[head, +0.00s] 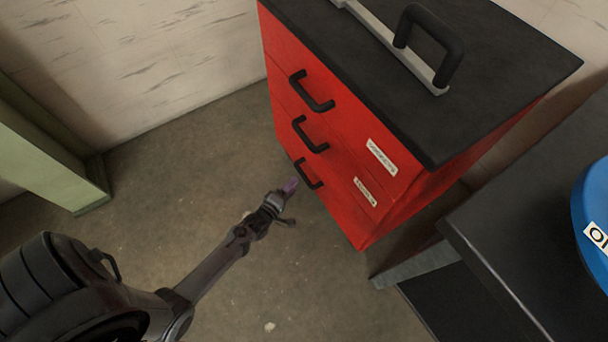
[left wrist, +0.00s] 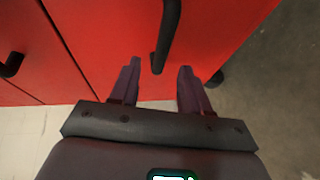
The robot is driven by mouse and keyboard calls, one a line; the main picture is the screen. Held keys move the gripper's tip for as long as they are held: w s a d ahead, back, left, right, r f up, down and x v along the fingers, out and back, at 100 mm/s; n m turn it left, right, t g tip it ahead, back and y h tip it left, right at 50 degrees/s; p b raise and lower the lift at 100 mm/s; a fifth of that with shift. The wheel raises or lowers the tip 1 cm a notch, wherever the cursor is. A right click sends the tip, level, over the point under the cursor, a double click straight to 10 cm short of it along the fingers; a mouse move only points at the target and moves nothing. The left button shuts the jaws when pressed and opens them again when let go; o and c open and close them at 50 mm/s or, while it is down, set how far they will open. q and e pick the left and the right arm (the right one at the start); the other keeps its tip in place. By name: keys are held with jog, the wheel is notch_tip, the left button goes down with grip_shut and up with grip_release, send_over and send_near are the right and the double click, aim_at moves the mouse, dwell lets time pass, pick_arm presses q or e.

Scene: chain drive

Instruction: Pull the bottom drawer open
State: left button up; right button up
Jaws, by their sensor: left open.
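A red cabinet (head: 325,145) with a black top stands at the upper middle of the head view. Three black handles sit one above another on its front. The bottom drawer's handle (head: 307,174) is the lowest. My left gripper (head: 289,187) is just in front of and beside this handle. In the left wrist view, its two fingers (left wrist: 158,80) are open, with the end of a black handle (left wrist: 168,40) lying between and beyond them. I cannot tell whether the fingers touch it. The drawers look closed. My right gripper is not in view.
A dark table (head: 500,240) with a blue round object (head: 594,225) stands at right. A green frame (head: 50,150) stands at left against the wall. A large black handle (head: 432,45) is on the cabinet top. The floor (head: 330,285) before the cabinet is mostly clear.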

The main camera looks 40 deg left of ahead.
aim_at(303, 174)
pick_arm(q)
jog(key=w+b, duration=0.1)
jog(key=w, duration=0.1)
jog(key=w+f+b, duration=0.1)
jog(key=w, duration=0.2)
jog(key=w+b, duration=0.2)
jog(key=shift+w+a+f, duration=0.15)
jog(key=shift+a+f, duration=0.1)
jog(key=shift+f, duration=0.05)
grip_shut()
